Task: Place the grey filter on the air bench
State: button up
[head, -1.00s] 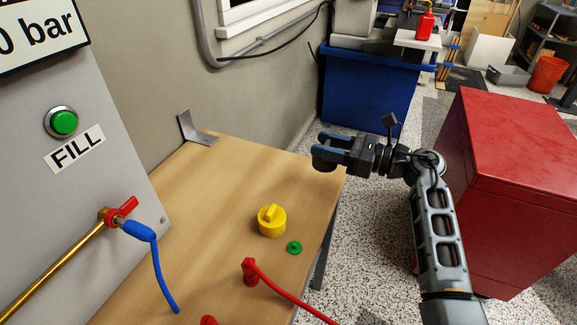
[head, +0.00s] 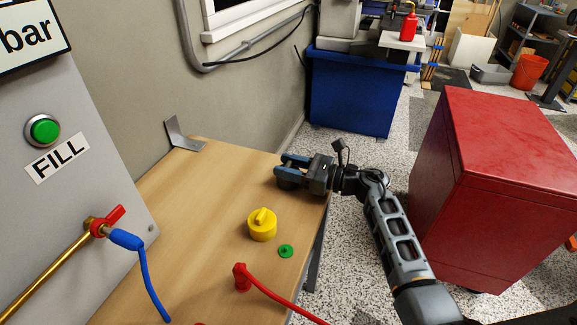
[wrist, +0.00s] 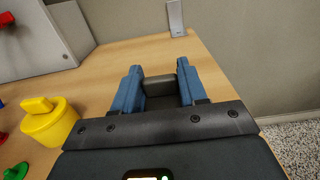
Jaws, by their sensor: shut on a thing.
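My gripper (head: 284,167) is over the far right part of the wooden bench top (head: 210,190). In the wrist view, its two blue fingers are closed on the sides of a dark grey block-like piece, the grey filter (wrist: 159,87). In the head view, the filter is mostly hidden by the fingers. I cannot tell whether it touches the bench or hangs just above it.
A yellow knob (head: 262,226), a green disc (head: 286,251) and a red hose fitting (head: 241,278) are on the bench nearer me. A metal bracket (head: 180,135) stands at the back by the wall. A red cabinet (head: 500,200) stands right of my arm.

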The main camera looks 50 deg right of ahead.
jog(key=shift+f, duration=0.2)
jog(key=o, duration=1)
jog(key=shift+o, duration=0.2)
jog(key=shift+r, duration=0.1)
jog(key=shift+r, duration=0.25)
jog(key=b+v, duration=0.1)
jog(key=v, duration=1.1)
